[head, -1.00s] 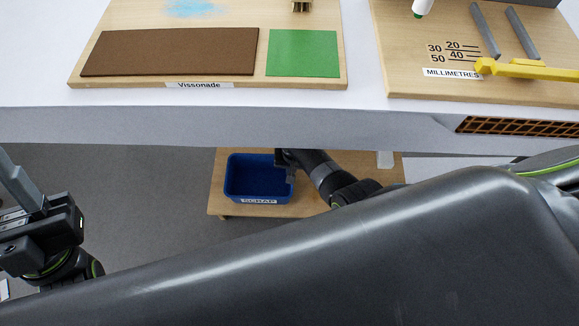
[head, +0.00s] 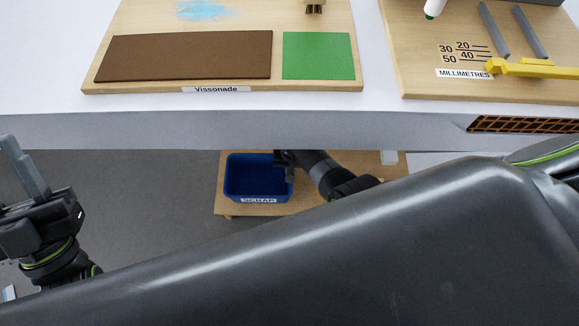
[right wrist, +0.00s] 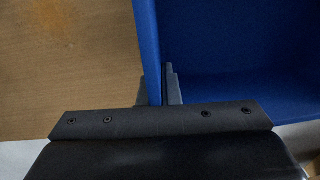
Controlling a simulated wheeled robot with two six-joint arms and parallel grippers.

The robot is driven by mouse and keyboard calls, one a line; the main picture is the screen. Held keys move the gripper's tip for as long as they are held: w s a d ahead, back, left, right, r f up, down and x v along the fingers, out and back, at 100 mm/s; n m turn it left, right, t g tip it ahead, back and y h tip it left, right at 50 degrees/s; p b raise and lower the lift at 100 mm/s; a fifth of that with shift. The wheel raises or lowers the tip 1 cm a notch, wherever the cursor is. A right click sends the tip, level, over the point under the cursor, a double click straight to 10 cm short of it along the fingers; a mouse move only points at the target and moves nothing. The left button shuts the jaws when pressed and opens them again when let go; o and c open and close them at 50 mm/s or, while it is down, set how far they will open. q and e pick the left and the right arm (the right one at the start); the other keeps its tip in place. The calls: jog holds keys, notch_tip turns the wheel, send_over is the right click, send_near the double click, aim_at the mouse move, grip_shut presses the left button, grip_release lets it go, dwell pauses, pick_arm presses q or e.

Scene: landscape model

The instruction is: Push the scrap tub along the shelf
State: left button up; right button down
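The blue scrap tub (head: 257,199), labelled SCRAP, stands upright on the wooden shelf (head: 305,206) below the worktop, near the shelf's left end. My right gripper (head: 290,165) is at the tub's right wall. In the right wrist view, the gripper's fingers (right wrist: 158,88) lie on either side of the blue tub's wall (right wrist: 149,40), closed in on it. The tub's inside looks empty where it shows. My left gripper (head: 25,170) is at the far left over the floor, away from the tub, its finger gap unclear.
The white worktop (head: 300,128) overhangs the shelf's back. Bare shelf shows left of the tub only as a narrow strip. My dark arm covers the lower right.

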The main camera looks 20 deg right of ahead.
jog(key=c, duration=1.6)
grip_release()
jog(key=shift+o, duration=0.2)
